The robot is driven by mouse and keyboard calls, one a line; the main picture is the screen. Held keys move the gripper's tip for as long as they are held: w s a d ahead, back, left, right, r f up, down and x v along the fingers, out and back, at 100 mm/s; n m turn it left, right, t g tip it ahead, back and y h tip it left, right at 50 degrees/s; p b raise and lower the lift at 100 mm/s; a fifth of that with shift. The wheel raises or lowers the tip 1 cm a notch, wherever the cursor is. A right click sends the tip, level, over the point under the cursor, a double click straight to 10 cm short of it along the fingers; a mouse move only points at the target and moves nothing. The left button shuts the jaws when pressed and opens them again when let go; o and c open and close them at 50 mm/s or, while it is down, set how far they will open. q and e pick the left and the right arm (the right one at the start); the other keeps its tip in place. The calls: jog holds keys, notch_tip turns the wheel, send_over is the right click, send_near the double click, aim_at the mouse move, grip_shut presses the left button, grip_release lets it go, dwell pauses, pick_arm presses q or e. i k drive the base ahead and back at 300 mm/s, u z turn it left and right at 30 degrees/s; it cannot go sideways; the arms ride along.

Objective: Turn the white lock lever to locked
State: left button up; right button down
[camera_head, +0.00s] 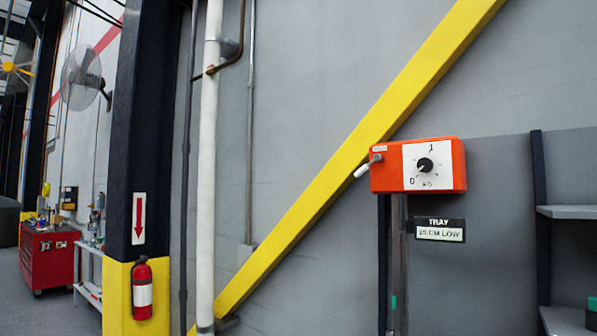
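The valve actuator is an orange-red box (455,165) on the grey wall, right of centre. Its white front panel (411,181) carries a black knob (425,165) with printed marks, including a 0 at lower left. The white lock lever (367,166) sticks out from the box's left side, slanting down and left from its pivot. A small label sits just above that pivot, too small to read. Neither of my grippers shows in this view.
A dark post (384,260) runs below the box. A "TRAY" sign (440,229) hangs below it. A yellow diagonal beam (350,150) passes behind, left of the box. Shelves (570,212) stand at right. A fire extinguisher (142,290) and red tool cabinet (50,258) are at left.

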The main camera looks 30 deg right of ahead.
aim_at(378, 158)
jog(key=u, duration=0.3)
jog(key=i, duration=0.6)
jog(key=z, duration=0.5)
jog(key=i, duration=0.65)
jog(key=z, duration=0.75)
